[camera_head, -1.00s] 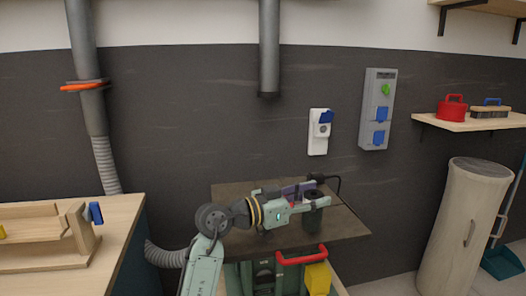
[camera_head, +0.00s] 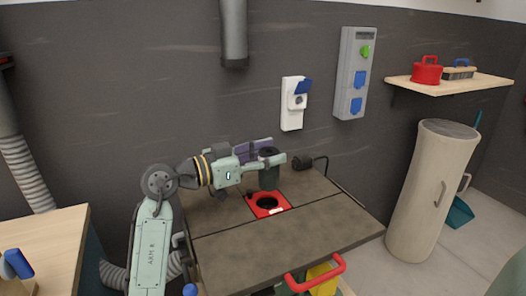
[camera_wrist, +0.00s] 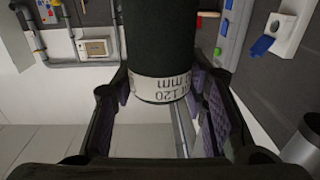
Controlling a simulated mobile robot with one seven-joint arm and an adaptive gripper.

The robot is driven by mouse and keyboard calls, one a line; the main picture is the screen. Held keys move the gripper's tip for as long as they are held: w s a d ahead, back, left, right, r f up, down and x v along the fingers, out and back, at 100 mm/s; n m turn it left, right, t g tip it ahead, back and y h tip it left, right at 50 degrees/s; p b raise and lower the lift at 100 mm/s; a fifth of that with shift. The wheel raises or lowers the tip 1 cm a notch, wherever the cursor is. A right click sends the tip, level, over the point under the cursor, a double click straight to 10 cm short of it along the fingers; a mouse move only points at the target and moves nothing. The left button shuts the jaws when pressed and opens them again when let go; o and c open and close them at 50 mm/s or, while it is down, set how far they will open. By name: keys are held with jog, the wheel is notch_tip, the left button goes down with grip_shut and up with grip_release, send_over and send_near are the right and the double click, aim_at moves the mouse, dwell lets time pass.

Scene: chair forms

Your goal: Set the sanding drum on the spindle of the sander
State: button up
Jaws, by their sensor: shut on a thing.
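The sanding drum (camera_head: 266,174) is a dark green upright cylinder, held between the fingers of my gripper (camera_head: 268,157). In the wrist view the drum (camera_wrist: 165,45) fills the middle, with a white printed band at one end and a finger on each side. The sander (camera_head: 310,232) has a grey-brown table top with a red ring (camera_head: 254,211) around a dark round opening. The drum hangs just above and behind the ring's middle in the head view, seemingly clear of it. I cannot make out the spindle; the drum may hide it.
A black cylindrical part (camera_head: 305,164) with a cable stands at the table's back. A red handle (camera_head: 316,273) is at the front. A wooden bench (camera_head: 45,240) is at left and a pale tall bin (camera_head: 430,195) at right. The table's front half is clear.

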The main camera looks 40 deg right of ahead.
aim_at(260, 179)
jog(key=shift+s+f+b, duration=0.1)
jog(key=shift+f+b, duration=1.65)
jog(key=shift+f, duration=1.25)
jog(key=shift+b, duration=0.3)
jog(key=o, duration=1.4)
jog(key=shift+a, duration=0.1)
jog(key=shift+c, duration=0.2)
jog(key=w+a, duration=0.1)
jog(key=a, duration=0.6)
jog(key=w+a, duration=0.1)
jog(key=a, duration=0.3)
jog(key=shift+w+a+r, duration=0.35)
jog(key=shift+s+a+r, duration=0.15)
jog(key=shift+a+r, duration=0.05)
jog(key=shift+s+d+r, duration=0.1)
